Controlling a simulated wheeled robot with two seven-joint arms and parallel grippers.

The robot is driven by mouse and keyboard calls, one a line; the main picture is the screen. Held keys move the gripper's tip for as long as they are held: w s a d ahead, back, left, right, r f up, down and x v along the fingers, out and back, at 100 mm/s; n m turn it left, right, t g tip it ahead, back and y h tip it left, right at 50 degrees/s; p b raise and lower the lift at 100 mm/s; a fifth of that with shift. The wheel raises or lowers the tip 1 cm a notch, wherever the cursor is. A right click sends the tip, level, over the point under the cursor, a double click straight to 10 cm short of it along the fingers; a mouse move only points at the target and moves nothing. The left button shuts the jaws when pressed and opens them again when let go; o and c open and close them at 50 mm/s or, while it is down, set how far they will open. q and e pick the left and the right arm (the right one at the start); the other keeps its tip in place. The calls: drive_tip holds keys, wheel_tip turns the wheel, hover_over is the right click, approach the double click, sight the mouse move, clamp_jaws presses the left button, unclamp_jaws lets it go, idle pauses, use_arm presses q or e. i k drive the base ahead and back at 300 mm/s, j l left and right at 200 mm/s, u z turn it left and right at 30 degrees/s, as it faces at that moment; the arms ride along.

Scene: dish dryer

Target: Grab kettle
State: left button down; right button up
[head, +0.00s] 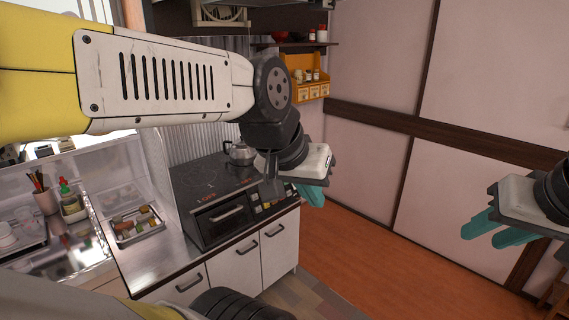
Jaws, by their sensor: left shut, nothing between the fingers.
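A silver kettle (240,153) stands at the back of the black stovetop, its lower right side partly covered by my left wrist. My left arm reaches across from the left, over the counter. My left gripper (316,198) is just to the right of the stove front, nearer to me than the kettle and apart from it. Its teal fingers are shut and hold nothing. My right gripper (494,240) is at the right edge, far from the kettle. Its two teal fingers are spread apart with nothing between them.
The black stove (195,185) sits in the counter above white cabinets (236,268). A tray of food pieces (134,225), a utensil cup (46,201) and a green-capped bottle (70,198) stand left. A yellow spice shelf (309,92) hangs behind. The wooden floor (345,255) is clear.

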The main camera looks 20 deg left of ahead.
sight(240, 155)
drive_tip(key=u, duration=1.2)
drive_tip(key=i+l+u, duration=0.15)
drive_tip(key=i, duration=0.25)
drive_tip(key=i+l+u, duration=0.15)
drive_tip(key=i, duration=0.25)
drive_tip(key=i+l+u, duration=0.35)
drive_tip(key=i+l, duration=0.9)
